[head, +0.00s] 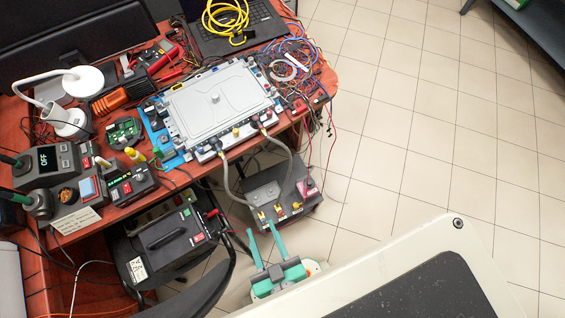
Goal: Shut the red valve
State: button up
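A grey box (262,194) with yellow fittings stands low beside the table. Two grey hoses (226,178) run from it up to the large grey-lidded unit (215,100) on the table. A red part (307,187) sits at the box's right end; it may be the red valve, but it is too small to tell its shape or position. My gripper (260,228) has two teal fingers, spread apart and empty. It is just below the box's front edge in the picture, with its fingertips pointing toward the yellow fittings. I cannot tell whether it touches the box.
A black power unit (160,246) with cables stands left of my gripper. The red-brown table (125,208) is crowded with a lamp, tools, soldering stations and wires. A pale panel with a dark pad fills the lower right. Tiled floor (420,120) is clear on the right.

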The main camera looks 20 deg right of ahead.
jog(key=w+d+f+g, duration=0.1)
jog(key=w+f+g, duration=0.1)
jog(key=f, duration=0.7)
jog(key=w+d+f+n+g+h, duration=0.1)
jog(key=w+d+f+g, duration=0.15)
jog(key=f, duration=0.55)
jog(key=w+f+g, duration=0.2)
jog(key=f+g, duration=0.1)
jog(key=f, duration=0.6)
jog(key=n+g+y, duration=0.1)
jog(key=g, duration=0.6)
send_over(280, 212)
notch_tip(280, 212, down, 9)
notch_tip(280, 212, down, 11)
jog(key=shift+s, duration=0.1)
